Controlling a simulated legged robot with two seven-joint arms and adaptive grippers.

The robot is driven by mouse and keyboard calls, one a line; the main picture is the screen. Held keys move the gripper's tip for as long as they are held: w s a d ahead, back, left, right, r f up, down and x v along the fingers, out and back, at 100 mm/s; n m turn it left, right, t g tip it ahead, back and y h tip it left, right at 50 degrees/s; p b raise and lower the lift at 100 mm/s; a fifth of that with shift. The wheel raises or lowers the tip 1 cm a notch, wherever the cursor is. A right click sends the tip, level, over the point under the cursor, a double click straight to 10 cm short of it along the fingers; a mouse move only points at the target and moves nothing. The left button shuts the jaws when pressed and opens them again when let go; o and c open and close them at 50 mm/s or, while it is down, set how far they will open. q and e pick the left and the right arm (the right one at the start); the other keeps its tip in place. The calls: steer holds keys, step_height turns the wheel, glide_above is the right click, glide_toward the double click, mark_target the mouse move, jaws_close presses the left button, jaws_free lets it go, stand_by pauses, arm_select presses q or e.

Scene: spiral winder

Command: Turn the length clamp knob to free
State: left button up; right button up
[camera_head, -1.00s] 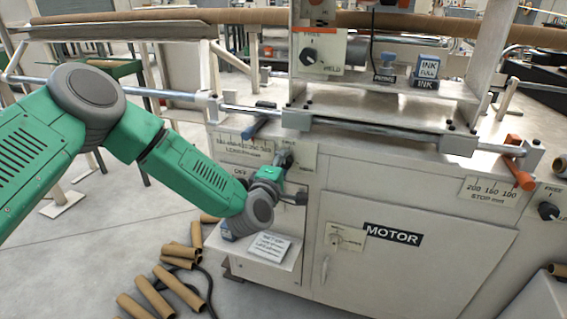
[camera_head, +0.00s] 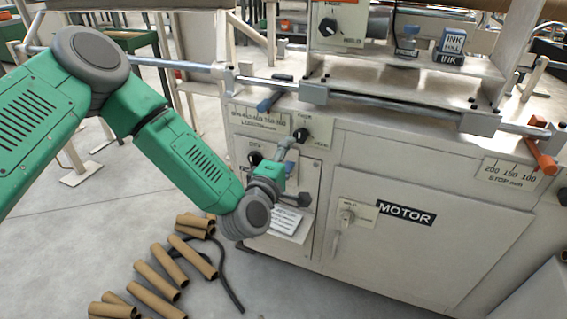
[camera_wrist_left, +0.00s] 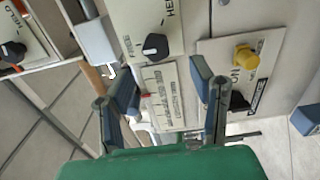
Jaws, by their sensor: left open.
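The length clamp knob (camera_head: 300,134) is a black knob on a light plate marked FREE and HELD, on the machine's front beside the length scale (camera_head: 258,117). In the left wrist view the knob (camera_wrist_left: 155,47) shows just beyond the fingers, with FREE to its left and HELD above. I cannot tell for sure which word its pale pointer mark faces. My left gripper (camera_head: 297,174) is open, below the knob and apart from it. In the left wrist view its two fingers (camera_wrist_left: 163,82) stand wide apart with nothing between them. My right gripper is not in view.
A black knob (camera_head: 255,158) sits left of the gripper, and a yellow button (camera_wrist_left: 245,55) is near the right finger. A metal rail (camera_head: 390,106) crosses above. The motor door (camera_head: 410,250) is at right. Cardboard tubes (camera_head: 160,280) lie on the floor.

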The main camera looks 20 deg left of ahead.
arm_select(q)
steer(key=s, duration=0.3)
steer(key=shift+s, duration=0.4)
steer(key=s+d+f+m+g+h+p, duration=0.35)
steer(key=s+f+m+g, duration=0.45)
steer(key=s+f+m, duration=0.4)
steer(key=s+a+f+m+g+y+p, duration=0.1)
steer(key=s+a+m+g+y+p, duration=0.1)
steer(key=s, duration=0.9)
steer(key=s+a+f+m+g+y+p, duration=0.2)
steer(key=s+a+g, duration=0.5)
steer(key=s, duration=0.5)
steer(key=a+m+p, duration=0.1)
steer(key=a+m, duration=0.1)
steer(key=shift+a, duration=0.3)
